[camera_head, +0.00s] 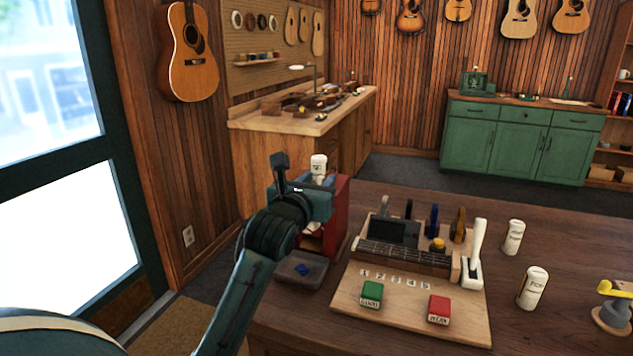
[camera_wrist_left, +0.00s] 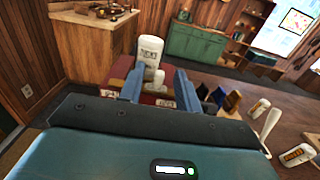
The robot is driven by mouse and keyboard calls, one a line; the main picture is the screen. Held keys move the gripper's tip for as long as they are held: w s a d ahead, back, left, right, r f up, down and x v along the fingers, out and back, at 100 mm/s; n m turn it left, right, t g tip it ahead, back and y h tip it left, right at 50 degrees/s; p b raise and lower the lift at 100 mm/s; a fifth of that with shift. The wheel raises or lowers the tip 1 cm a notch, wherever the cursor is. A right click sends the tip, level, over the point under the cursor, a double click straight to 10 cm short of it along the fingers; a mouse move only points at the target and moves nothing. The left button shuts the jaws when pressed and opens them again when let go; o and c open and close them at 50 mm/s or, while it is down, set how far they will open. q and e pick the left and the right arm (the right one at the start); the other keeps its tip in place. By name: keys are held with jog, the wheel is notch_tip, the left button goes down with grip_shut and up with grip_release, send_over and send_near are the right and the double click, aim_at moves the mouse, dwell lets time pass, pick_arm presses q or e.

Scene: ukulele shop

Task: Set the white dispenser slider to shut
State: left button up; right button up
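A red dispenser box (camera_head: 341,215) stands at the left end of the table, partly hidden by my left arm. A white labelled bottle shape (camera_head: 319,163) rises above it; it also shows in the left wrist view (camera_wrist_left: 150,52). A smaller white piece (camera_wrist_left: 157,80) below the bottle may be the slider; its setting cannot be made out. My left gripper (camera_head: 318,183) is in front of the dispenser. In the left wrist view its two blue fingers (camera_wrist_left: 159,88) are apart, with the white parts showing between and beyond them; contact cannot be told. My right gripper is not in view.
A small grey tray (camera_head: 302,270) with a blue item sits below my left gripper. To the right are a wooden board (camera_head: 400,318) with green and red blocks, a white lever (camera_head: 477,250), and white bottles (camera_head: 513,238). A window door stands at left.

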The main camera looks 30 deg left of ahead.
pick_arm(q)
jog(key=shift+c, duration=0.4)
grip_shut()
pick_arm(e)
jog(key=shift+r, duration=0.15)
pick_arm(q)
jog(key=shift+s+a, duration=0.15)
jog(key=shift+a, duration=0.3)
jog(key=shift+s+a+p, duration=0.25)
jog(key=shift+a+p, duration=0.3)
jog(key=shift+a, duration=0.9)
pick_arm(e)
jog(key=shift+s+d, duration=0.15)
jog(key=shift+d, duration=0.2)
